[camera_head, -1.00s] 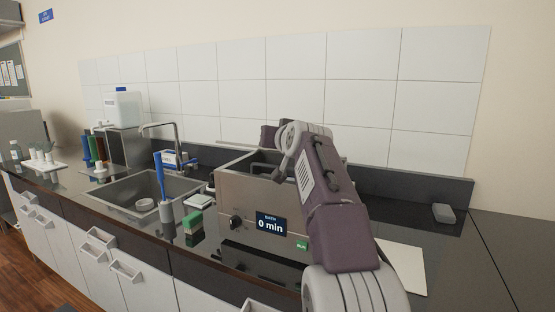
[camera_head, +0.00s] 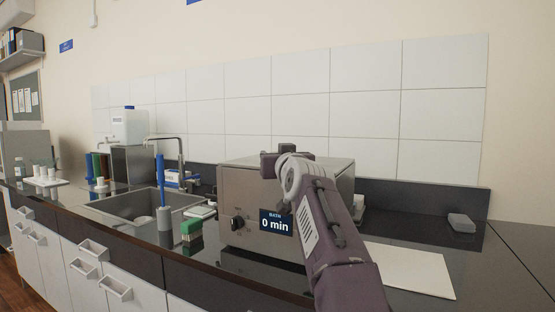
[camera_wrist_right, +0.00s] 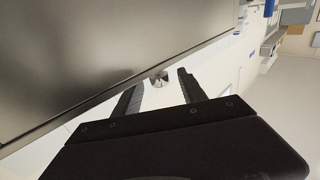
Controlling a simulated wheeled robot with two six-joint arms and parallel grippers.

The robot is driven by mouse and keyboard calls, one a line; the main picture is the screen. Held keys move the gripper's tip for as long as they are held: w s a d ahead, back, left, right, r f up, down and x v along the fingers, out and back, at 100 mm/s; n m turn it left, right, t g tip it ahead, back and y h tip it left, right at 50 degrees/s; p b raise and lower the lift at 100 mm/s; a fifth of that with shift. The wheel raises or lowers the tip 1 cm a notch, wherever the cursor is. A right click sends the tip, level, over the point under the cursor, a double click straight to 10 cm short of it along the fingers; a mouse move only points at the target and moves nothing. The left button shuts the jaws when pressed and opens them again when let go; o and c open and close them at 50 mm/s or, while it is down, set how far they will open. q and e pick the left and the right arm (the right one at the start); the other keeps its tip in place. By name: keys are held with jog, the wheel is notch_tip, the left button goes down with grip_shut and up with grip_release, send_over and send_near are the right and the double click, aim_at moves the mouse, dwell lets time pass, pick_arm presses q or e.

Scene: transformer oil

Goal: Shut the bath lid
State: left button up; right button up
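The bath (camera_head: 245,200) is a metal box on the dark counter with a knob and a display reading 0 min. Its top looks covered by a flat metal lid (camera_head: 240,161), though this low view shows little of it. My right arm crosses the bath's right part. Its gripper (camera_head: 295,150) is at the top of the bath, largely hidden by the wrist. In the right wrist view the gripper (camera_wrist_right: 160,90) is open, with nothing held. A broad metal surface (camera_wrist_right: 90,50) lies beside its fingers. My left gripper is out of view.
A sink (camera_head: 135,203) with a tap (camera_head: 181,160) is left of the bath. A blue-handled brush (camera_head: 161,185) and a green sponge (camera_head: 190,230) stand between them. A white sheet (camera_head: 410,268) and a grey block (camera_head: 461,222) lie to the right.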

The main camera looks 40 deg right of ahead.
jog(key=b+v, duration=0.1)
jog(key=v, duration=0.8)
dwell(0.6)
